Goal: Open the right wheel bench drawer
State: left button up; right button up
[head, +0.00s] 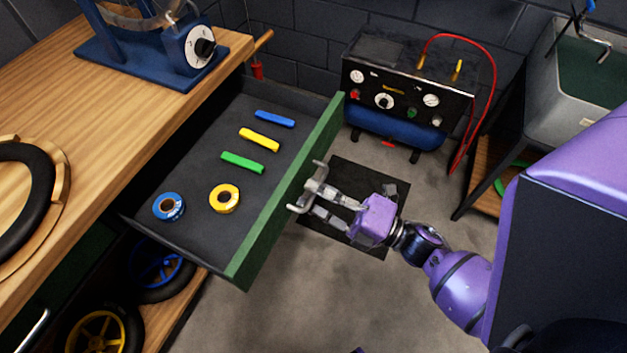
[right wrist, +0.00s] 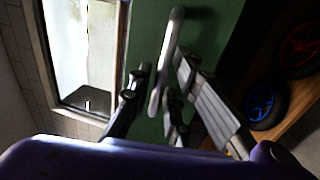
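The wheel bench drawer (head: 235,268) is pulled well out of the wooden bench, so its dark inside shows in the head view. It has a green front, which also shows in the right wrist view (right wrist: 148,40). Its pale metal handle (head: 321,170) is on the outer face. My right gripper (head: 322,203) is at this handle, coming from the right. In the right wrist view the handle (right wrist: 166,58) lies between the fingers, with small gaps visible beside it; the fingers look open around it. My left gripper is not in view.
The drawer holds a blue tape roll (head: 168,206), a yellow tape roll (head: 224,198) and green, yellow and blue bars. Wheels (head: 97,335) lie on the shelf below. A compressor-like machine (head: 405,95) stands beyond a dark floor mat (head: 375,238). The floor before the drawer is clear.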

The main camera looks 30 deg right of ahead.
jog(key=v, duration=1.1)
jog(key=shift+s+d, duration=0.2)
jog(key=shift+w, duration=0.1)
